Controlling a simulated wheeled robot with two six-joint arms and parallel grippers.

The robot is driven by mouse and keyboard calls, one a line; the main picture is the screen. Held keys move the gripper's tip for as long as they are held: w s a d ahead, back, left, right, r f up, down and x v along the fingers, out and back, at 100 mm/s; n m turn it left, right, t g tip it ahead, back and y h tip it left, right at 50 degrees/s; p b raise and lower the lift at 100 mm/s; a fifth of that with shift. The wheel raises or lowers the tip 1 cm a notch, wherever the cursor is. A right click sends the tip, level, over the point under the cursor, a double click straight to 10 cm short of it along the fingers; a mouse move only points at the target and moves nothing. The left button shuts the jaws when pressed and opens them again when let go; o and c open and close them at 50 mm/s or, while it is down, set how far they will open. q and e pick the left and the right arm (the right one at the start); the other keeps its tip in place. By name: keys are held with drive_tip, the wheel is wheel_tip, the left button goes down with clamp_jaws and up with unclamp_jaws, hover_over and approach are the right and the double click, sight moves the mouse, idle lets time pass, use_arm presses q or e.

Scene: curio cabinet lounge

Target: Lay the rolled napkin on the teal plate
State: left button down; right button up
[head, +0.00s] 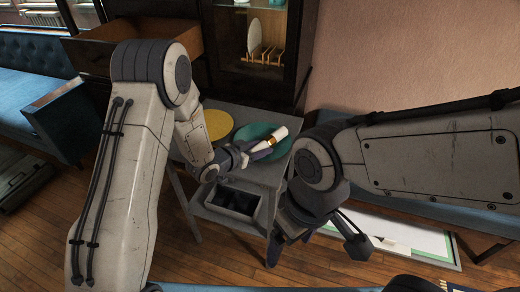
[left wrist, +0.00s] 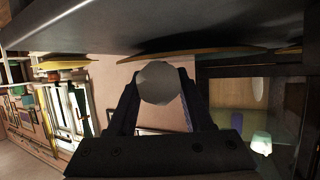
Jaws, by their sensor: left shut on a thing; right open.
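The rolled napkin (head: 274,137) is white with a gold band. My left gripper (head: 262,149) is shut on it, and in the head view they overlap the teal plate (head: 248,131). Whether the napkin touches the plate I cannot tell. In the left wrist view the napkin's round pale end (left wrist: 160,83) sits between the two dark fingers. The teal plate lies on a small grey side table (head: 222,110), to the right of a yellow plate (head: 217,124). My right gripper (head: 289,247) is open and empty, low in front of the table's right side.
A dark cabinet (head: 228,82) stands behind, with an open drawer (head: 125,38) and a plate rack (head: 265,60). A blue sofa (head: 35,62) is at left. My left arm hides part of the table.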

use_arm(q)
drive_tip(key=shift+f, duration=0.2)
drive_tip(key=shift+c, duration=1.5)
unclamp_jaws()
drive_tip(key=shift+r, duration=0.1)
drive_tip(key=shift+r, duration=0.2)
drive_tip(key=v, duration=1.2)
drive_tip(key=s+d+r+g+y, duration=0.1)
drive_tip(key=s+r+g+y, duration=0.1)
drive_tip(key=s, duration=0.7)
drive_tip(key=s+d+r+g+y, duration=0.1)
drive_tip(key=s+r+g+y, duration=0.2)
drive_tip(key=s, duration=0.6)
drive_tip(key=s+d+r+g+y, duration=0.2)
drive_tip(key=s+g, duration=0.3)
drive_tip(key=s, duration=0.4)
drive_tip(key=shift+s+r+n+y+p, duration=0.25)
drive_tip(key=shift+s+n+y+p, duration=0.05)
drive_tip(key=shift+s+y+p, duration=0.1)
